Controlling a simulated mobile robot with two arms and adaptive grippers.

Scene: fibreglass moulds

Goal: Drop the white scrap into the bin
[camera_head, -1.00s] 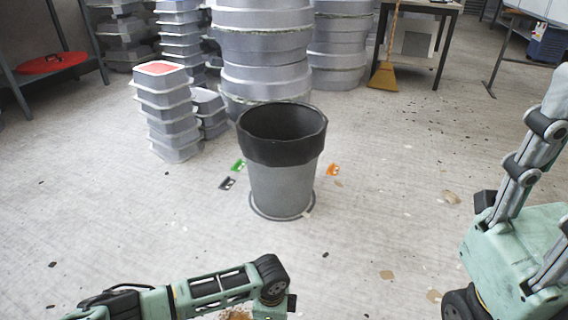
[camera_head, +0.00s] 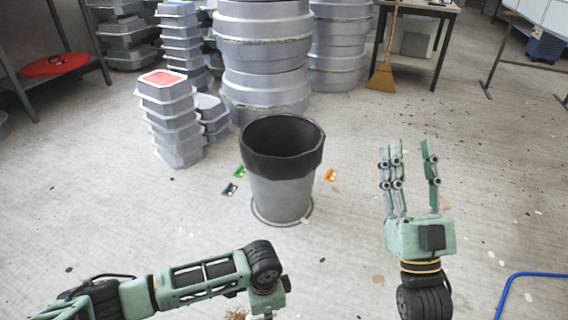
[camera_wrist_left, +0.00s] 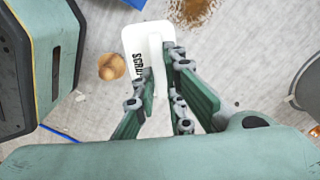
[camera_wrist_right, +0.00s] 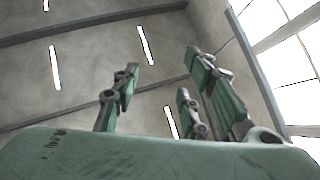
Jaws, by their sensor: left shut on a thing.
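The bin (camera_head: 284,198) is a grey tapered bucket with a wide black rim, upright on the floor in the middle of the head view; the part of its inside that shows is dark. The white scrap (camera_wrist_left: 134,48), a flat piece lettered "SCRAP", is between the fingers of my left gripper (camera_wrist_left: 155,82), which is shut on it. In the head view the left arm lies at the lower left, nearer than the bin, and its fingers and the scrap are hidden. My right gripper (camera_head: 409,152) is open and empty, fingers up, to the right of the bin.
Stacked grey moulds (camera_head: 172,125) stand behind and left of the bin. Small green (camera_head: 240,172), dark and orange (camera_head: 330,175) pieces lie beside it. A broom (camera_head: 382,75) leans against a table at the back. A blue tube (camera_head: 520,280) is at lower right.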

